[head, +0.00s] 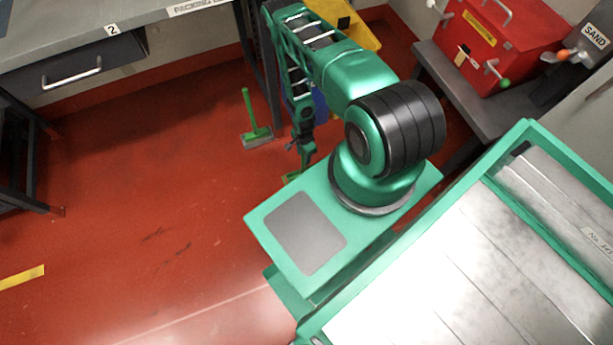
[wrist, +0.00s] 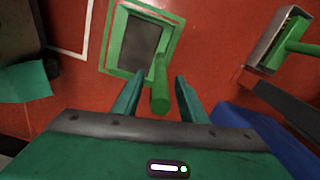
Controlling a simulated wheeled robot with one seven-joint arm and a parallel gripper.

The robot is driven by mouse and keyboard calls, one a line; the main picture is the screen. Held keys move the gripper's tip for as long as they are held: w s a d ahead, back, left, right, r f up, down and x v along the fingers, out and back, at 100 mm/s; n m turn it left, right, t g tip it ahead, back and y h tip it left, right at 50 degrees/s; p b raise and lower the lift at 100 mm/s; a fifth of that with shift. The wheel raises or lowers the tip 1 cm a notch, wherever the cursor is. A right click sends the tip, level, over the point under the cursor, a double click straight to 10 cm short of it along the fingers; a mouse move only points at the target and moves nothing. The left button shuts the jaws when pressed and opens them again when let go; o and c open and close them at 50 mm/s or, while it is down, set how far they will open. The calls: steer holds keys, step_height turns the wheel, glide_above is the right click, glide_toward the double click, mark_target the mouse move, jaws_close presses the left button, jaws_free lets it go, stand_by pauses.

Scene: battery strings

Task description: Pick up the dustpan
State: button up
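The dustpan (wrist: 171,44) is green with a dark grey pan and lies on the red floor, in the upper middle of the wrist view. Its round green handle (wrist: 160,88) points toward my gripper (wrist: 158,84). My gripper is open, with one finger on each side of the handle and a gap on both sides. I cannot tell how far the fingers are above the handle. In the head view my gripper (head: 304,163) hangs low near the floor, and only a small green edge of the dustpan (head: 290,178) shows beside it.
A brush with a green handle (head: 249,108) stands on the floor left of my arm; it is at the right in the wrist view (wrist: 283,42). A dark table leg (wrist: 290,104) and a blue object (wrist: 258,140) are close on the right. Open red floor (head: 150,200) lies left.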

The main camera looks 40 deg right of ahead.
steer(key=shift+a+f, duration=0.1)
steer(key=shift+f, duration=1.55)
jaws_close()
steer(key=shift+r, duration=0.15)
